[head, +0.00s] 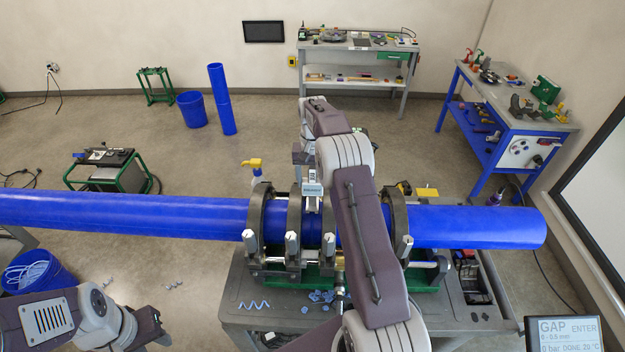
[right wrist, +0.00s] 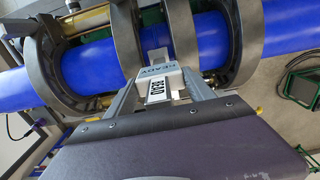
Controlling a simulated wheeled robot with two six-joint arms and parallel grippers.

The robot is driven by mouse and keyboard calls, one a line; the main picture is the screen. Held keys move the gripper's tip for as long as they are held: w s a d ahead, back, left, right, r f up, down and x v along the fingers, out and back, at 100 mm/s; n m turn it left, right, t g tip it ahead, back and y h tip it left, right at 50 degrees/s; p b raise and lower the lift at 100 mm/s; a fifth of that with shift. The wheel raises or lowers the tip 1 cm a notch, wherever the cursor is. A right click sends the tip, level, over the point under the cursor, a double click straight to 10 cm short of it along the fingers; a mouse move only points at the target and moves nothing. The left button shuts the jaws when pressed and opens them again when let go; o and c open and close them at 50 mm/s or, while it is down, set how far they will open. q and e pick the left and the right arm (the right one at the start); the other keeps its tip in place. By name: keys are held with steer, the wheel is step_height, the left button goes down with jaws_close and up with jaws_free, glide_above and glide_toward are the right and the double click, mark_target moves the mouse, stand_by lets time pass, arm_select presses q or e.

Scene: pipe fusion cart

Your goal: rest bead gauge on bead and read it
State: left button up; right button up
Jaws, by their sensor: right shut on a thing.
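The bead gauge (head: 312,189) is a small pale block held over the blue pipe (head: 150,213) between the clamp rings. The bead is not clearly visible; the gauge and my right arm cover part of the joint area.
Dark clamp rings (head: 257,227) stand close around the pipe on the grey cart (head: 235,300). Blue shavings (head: 320,296) lie on the cart. Floor behind the pipe is largely open.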

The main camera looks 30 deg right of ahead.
mark_target(312, 167)
steer(key=shift+f, duration=0.65)
stand_by(0.7)
stand_by(1.0)
steer(key=shift+s+f, duration=0.15)
steer(key=shift+f, duration=0.05)
stand_by(1.8)
step_height(312, 167, up, 3)
steer(key=p, duration=0.2)
steer(key=shift+p, duration=0.35)
step_height(312, 167, up, 2)
steer(key=shift+r+p, duration=0.1)
steer(key=shift+p, duration=1)
steer(key=shift+r, duration=1.05)
